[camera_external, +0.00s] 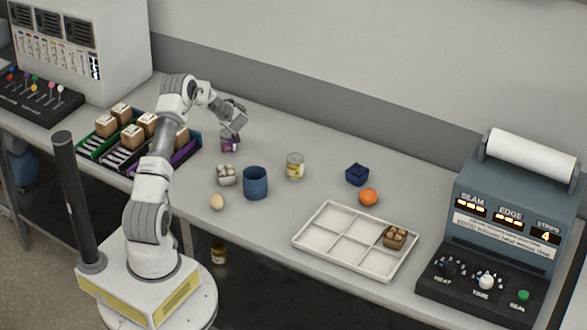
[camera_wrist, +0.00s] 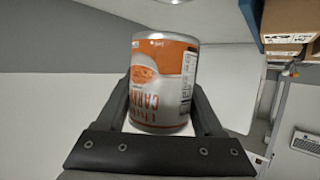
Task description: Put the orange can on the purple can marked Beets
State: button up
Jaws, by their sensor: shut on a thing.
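The orange can (camera_wrist: 163,85) is between the fingers of my gripper (camera_wrist: 165,110) in the wrist view. In the external view my gripper (camera_external: 234,130) is at the back left of the bench, right at the purple can (camera_external: 228,146). The purple can stands on the bench, its upper part covered by the gripper. The orange can is not clearly visible there, and I cannot tell whether the two cans touch.
Bins with cardboard boxes (camera_external: 121,112) stand left of the gripper. A yellow-labelled can (camera_external: 295,166), a blue cup (camera_external: 255,183), an egg (camera_external: 217,202), an orange (camera_external: 368,197), and a dark blue container (camera_external: 357,174) stand to the right. A white tray (camera_external: 327,259) lies in front.

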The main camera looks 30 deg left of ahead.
jog(key=shift+a+f, duration=0.1)
jog(key=shift+f, duration=1.85)
jog(key=shift+f, duration=0.2)
jog(key=o, duration=1.5)
jog(key=shift+r, duration=0.1)
